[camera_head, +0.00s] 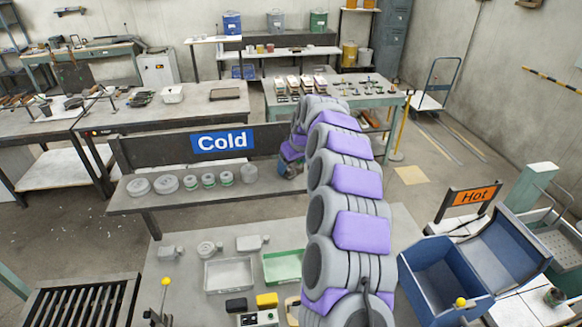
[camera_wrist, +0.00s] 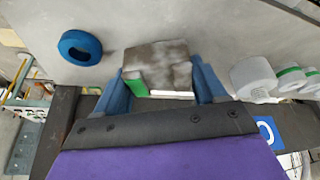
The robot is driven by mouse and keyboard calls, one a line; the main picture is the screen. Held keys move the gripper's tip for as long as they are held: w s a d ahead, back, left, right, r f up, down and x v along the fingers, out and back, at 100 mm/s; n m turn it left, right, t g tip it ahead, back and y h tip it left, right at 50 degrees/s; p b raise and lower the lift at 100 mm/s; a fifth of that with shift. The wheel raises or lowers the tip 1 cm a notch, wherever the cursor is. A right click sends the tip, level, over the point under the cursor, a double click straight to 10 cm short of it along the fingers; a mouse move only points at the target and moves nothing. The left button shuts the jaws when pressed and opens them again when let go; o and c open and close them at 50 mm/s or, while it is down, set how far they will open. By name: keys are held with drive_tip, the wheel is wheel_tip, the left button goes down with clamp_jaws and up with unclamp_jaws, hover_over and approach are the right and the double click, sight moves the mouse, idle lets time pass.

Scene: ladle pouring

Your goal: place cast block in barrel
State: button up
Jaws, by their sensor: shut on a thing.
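The cast block (camera_wrist: 158,62) is a rough grey piece with a green patch at its lower left. In the wrist view my gripper (camera_wrist: 159,72) is shut on it, a blue finger on each side. In the head view my arm reaches to the right end of the cold shelf (camera_head: 130,204), and the gripper end (camera_head: 291,160) is mostly hidden behind the arm. The block cannot be made out there. A blue barrel (camera_head: 232,23), a grey one (camera_head: 276,22) and a green one (camera_head: 318,21) stand at the back; which one is meant cannot be told.
Several round castings (camera_head: 166,184) stand on the cold shelf, and pale cylinders (camera_wrist: 254,77) show right of my gripper. A blue ring-shaped thing (camera_wrist: 81,47) lies to its left. A blue open bin (camera_head: 443,277) stands at right. Tables fill the back left.

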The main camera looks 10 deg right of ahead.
sight(292, 167)
drive_tip(key=shift+d+r, duration=0.15)
drive_tip(key=shift+r, duration=1.35)
drive_tip(key=shift+s+f, duration=0.1)
drive_tip(key=shift+s, duration=0.15)
drive_tip(key=shift+s+d, duration=0.1)
drive_tip(key=shift+s, duration=0.9)
drive_tip(key=s+d+r+b, duration=0.1)
drive_tip(key=s+d, duration=0.1)
drive_tip(key=s, duration=1.1)
drive_tip(key=shift+s+d+r, duration=0.15)
drive_tip(key=shift+d+r, duration=0.1)
